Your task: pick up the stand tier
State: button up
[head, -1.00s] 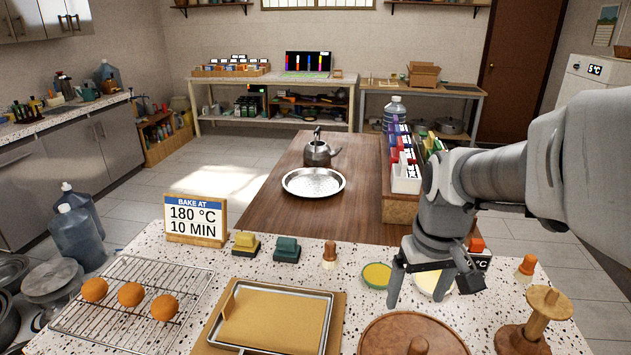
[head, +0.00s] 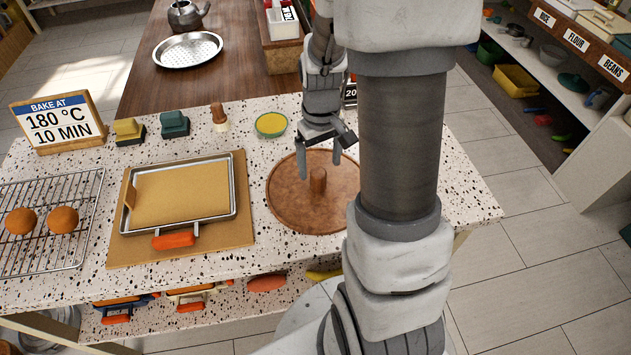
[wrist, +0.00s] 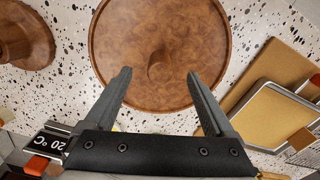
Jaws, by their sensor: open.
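The stand tier appears to be the round brown wooden disc (head: 285,205) with a short upright knob (head: 318,180) at its middle. It lies flat on the speckled counter, partly hidden by my arm in the head view. In the wrist view the disc (wrist: 165,28) fills the top middle, with its knob seen end-on. My gripper (head: 320,170) is open and empty, pointing down above the disc. Its fingers are on either side of the knob in the picture. I cannot tell how high the tips are above the disc. The gripper shows in the wrist view too (wrist: 158,73).
A turned wooden stand (wrist: 20,35) is beside the disc in the wrist view. A baking tray (head: 185,190) on a board lies left of the disc. A yellow-topped round dish (head: 271,125) and several small items line the back edge. A wire rack (head: 40,255) holds orange buns.

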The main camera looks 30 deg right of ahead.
aim_at(318, 172)
jog(key=shift+w+f, duration=0.15)
jog(key=shift+f, duration=1.45)
jog(key=shift+w+f, duration=0.1)
jog(key=shift+f, duration=1.45)
grip_shut()
